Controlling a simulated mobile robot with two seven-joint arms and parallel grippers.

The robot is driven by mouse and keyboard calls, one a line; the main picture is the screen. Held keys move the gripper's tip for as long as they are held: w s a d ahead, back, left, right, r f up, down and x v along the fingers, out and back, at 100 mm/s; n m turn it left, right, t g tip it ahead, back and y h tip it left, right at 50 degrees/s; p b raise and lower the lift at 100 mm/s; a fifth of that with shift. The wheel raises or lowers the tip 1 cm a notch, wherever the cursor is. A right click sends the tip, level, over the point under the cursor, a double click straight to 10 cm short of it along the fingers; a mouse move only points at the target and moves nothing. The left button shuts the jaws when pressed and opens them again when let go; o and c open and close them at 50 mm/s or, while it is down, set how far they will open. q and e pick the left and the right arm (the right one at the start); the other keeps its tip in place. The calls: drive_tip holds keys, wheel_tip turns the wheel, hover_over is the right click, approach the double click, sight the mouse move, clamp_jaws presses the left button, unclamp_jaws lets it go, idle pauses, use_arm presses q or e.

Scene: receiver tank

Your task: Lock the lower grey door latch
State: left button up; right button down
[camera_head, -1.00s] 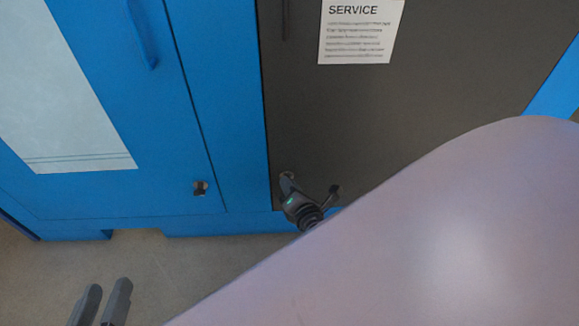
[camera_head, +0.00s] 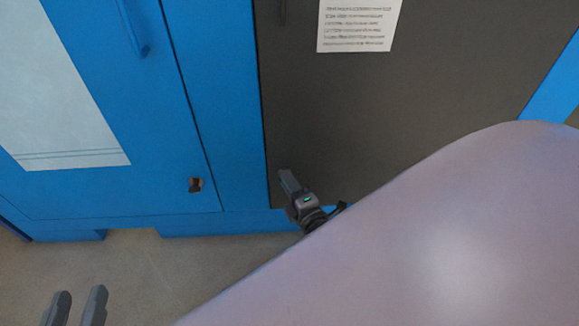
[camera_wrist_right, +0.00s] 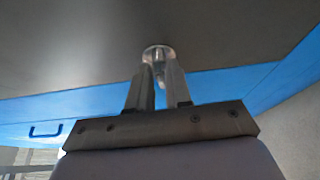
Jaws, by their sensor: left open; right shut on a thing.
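The lower grey door latch is at the bottom left corner of the grey door (camera_head: 350,115). In the head view it is hidden behind my right gripper (camera_head: 284,175). In the right wrist view its round silvery base and small knob (camera_wrist_right: 158,56) show between the fingertips. My right gripper (camera_wrist_right: 158,75) is shut on this latch. How far the latch is turned cannot be told. My left gripper (camera_head: 80,293) is open and empty, low at the left over the floor, away from the doors.
A blue door (camera_head: 150,115) with a pale panel stands to the left; it has its own dark latch (camera_head: 195,185) and a blue handle (camera_head: 138,40). A notice (camera_head: 357,25) is on the grey door. My own arm covers the lower right. The floor (camera_head: 150,275) at lower left is clear.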

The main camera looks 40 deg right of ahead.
drive_tip(key=shift+m, duration=0.3)
drive_tip(key=c, duration=1.2)
unclamp_jaws()
drive_tip(key=shift+s, duration=0.1)
